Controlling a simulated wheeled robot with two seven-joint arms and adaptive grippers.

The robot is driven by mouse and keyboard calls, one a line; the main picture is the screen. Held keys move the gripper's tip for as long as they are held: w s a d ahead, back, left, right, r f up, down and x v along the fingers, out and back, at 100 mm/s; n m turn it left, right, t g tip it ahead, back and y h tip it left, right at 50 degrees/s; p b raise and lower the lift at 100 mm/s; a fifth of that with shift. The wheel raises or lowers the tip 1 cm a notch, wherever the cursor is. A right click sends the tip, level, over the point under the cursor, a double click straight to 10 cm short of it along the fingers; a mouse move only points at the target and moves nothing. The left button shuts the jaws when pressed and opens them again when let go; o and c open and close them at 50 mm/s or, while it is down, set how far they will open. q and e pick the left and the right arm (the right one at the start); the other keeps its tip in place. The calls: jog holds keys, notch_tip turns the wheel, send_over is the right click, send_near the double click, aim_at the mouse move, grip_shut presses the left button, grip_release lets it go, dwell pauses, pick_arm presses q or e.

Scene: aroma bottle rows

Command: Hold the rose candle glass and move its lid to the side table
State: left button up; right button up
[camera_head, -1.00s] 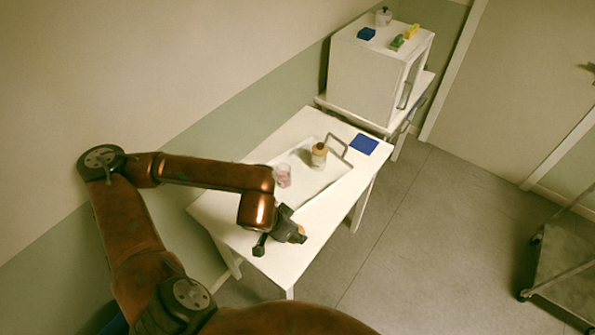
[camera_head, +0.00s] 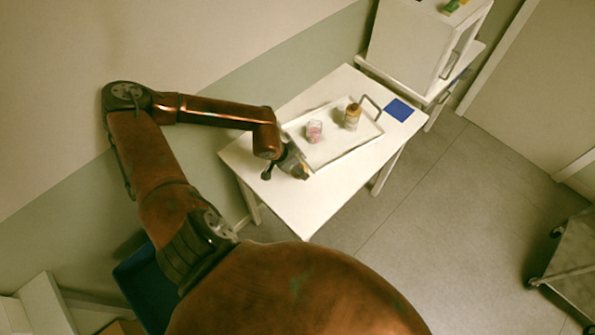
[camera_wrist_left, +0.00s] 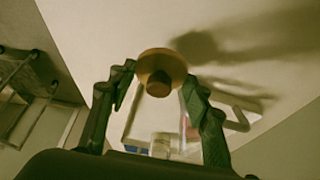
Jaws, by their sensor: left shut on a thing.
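The rose candle glass (camera_head: 314,131), a clear glass with pink contents, stands without a lid on the white tray (camera_head: 335,155) in the head view. My left gripper (camera_head: 300,172) is just in front of the tray, above the near part of the white table. It is shut on the lid, a round wooden disc with a knob (camera_wrist_left: 160,68), which shows between the fingers in the left wrist view. In the head view the lid is a small tan patch at the fingertips. My right gripper is not in view.
An amber bottle (camera_head: 351,117) with a brown top stands at the tray's far end beside a raised handle. A blue square (camera_head: 399,109) lies on the table's far corner. A white cabinet (camera_head: 415,45) stands behind. A blue bin (camera_head: 145,290) is at lower left, and a cart (camera_head: 575,265) at right.

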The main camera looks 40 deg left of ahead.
pick_arm(q)
jog(key=shift+w+a+f, duration=0.15)
jog(key=shift+a+f, duration=0.15)
jog(key=shift+f, duration=1.65)
jog(key=o, duration=1.3)
jog(key=shift+r, duration=0.4)
jog(key=p+v, duration=0.1)
jog(key=v, duration=1)
jog(key=shift+s, duration=0.25)
